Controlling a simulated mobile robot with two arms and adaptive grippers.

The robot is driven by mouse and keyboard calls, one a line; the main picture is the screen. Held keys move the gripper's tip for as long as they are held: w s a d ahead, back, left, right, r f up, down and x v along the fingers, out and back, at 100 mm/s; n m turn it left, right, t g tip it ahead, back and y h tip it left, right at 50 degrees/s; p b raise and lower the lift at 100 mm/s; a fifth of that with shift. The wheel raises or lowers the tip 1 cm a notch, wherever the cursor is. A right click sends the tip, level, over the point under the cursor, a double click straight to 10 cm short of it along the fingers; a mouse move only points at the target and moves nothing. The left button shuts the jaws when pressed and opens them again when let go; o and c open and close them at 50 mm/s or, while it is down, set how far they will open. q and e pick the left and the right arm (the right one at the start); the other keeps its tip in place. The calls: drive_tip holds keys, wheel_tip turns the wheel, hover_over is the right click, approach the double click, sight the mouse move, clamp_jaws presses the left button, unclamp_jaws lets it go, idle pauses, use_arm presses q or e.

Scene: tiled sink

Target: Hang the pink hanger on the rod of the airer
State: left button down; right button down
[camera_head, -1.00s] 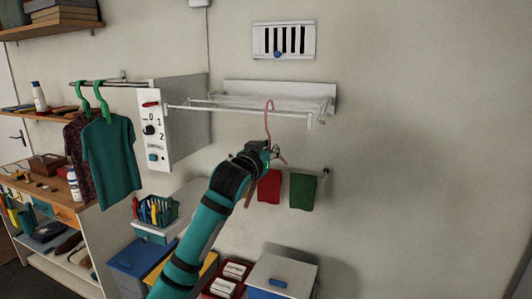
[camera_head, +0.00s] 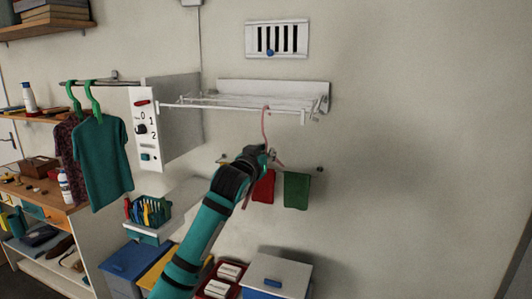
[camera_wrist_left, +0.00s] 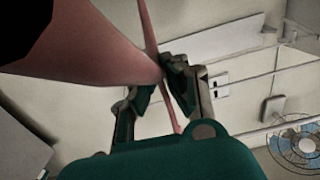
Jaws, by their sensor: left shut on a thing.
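The pink hanger (camera_head: 264,128) is upright below the white wall airer (camera_head: 290,91), its hook top overlapping the airer's front rod (camera_head: 225,108) in the head view. I cannot tell whether the hook is around the rod or only in front of it. My left gripper (camera_head: 263,157) is shut on the hanger just below the hook and hides part of it. In the left wrist view, the hanger (camera_wrist_left: 95,38) passes between the fingers (camera_wrist_left: 163,85). My right gripper is not in view.
A switch box (camera_head: 145,130) stands left of the airer, beside a teal shirt (camera_head: 106,160) on a green hanger. Red (camera_head: 264,187) and green (camera_head: 297,190) cloths hang below on the wall. Bins (camera_head: 278,275) stand beneath. The wall to the right is clear.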

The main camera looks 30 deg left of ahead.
use_arm(q)
drive_tip(key=c, duration=1.3)
unclamp_jaws()
drive_tip(key=shift+c, duration=0.2)
drive_tip(key=shift+s, duration=0.1)
drive_tip(key=v, duration=1.1)
drive_tip(key=shift+s+d, duration=0.15)
drive_tip(key=shift+s, duration=0.25)
